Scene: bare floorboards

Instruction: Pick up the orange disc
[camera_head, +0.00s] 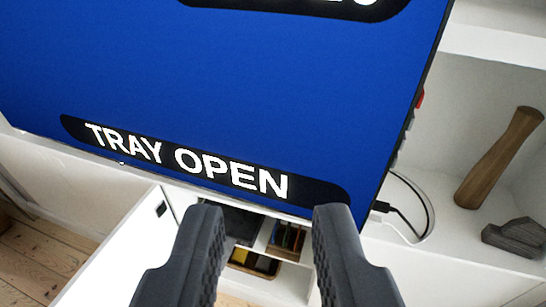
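No orange disc shows in this view. My gripper (268,215) is open and empty at the bottom middle, its two dark fingers apart. The fingers stand in front of the lower edge of a large screen and a white cabinet below it. The screen (240,80) is blue and shows the words "TRAY OPEN" in a black band. Whatever lies behind the fingers is hidden.
A white shelf unit (460,110) stands at the right, holding a wooden club-like object (498,158) and a grey block (516,236). A black cable (405,208) runs beside the screen. A white cabinet door (125,255) hangs open at lower left, near floorboards (40,255).

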